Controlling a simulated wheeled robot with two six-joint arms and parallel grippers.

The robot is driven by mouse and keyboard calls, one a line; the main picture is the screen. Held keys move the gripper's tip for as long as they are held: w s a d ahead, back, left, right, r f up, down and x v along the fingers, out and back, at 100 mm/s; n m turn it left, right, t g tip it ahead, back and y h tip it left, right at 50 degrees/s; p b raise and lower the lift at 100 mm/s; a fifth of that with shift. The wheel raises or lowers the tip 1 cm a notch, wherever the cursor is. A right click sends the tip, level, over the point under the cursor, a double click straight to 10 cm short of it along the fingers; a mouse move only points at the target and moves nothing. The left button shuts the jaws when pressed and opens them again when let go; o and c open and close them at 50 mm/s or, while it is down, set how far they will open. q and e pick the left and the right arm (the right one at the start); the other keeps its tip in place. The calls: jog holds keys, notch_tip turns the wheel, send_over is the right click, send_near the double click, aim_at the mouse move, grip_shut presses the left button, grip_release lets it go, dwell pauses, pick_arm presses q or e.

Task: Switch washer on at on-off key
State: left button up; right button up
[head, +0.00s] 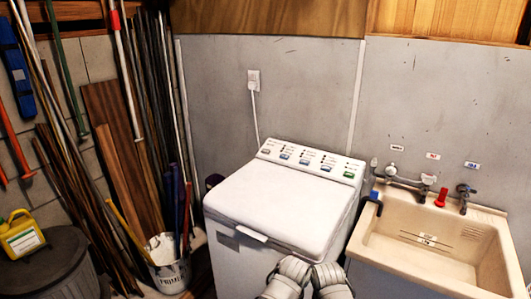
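The white top-loading washer (270,205) stands against the grey wall, its lid closed. Its sloped control panel (312,157) runs along the back edge. The panel has a grey key (265,151) at the left end, several blue keys in the middle and a green key (349,175) at the right end. Small dark indicator marks and print sit above the keys; the print is too small to read, so I cannot tell which is the on-off key. White jointed parts of my own arms show at the bottom edge, in front of the washer. No gripper fingers are visible.
A beige sink (360,252) with taps (465,190) stands right of the washer. A wall socket (254,80) holds the washer's plug. On the left are leaning poles and boards, a white bucket (172,277) and a yellow jug (20,235) on a dark bin. The lid top is clear.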

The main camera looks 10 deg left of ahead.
pick_arm(q)
grip_shut()
dwell(1.5)
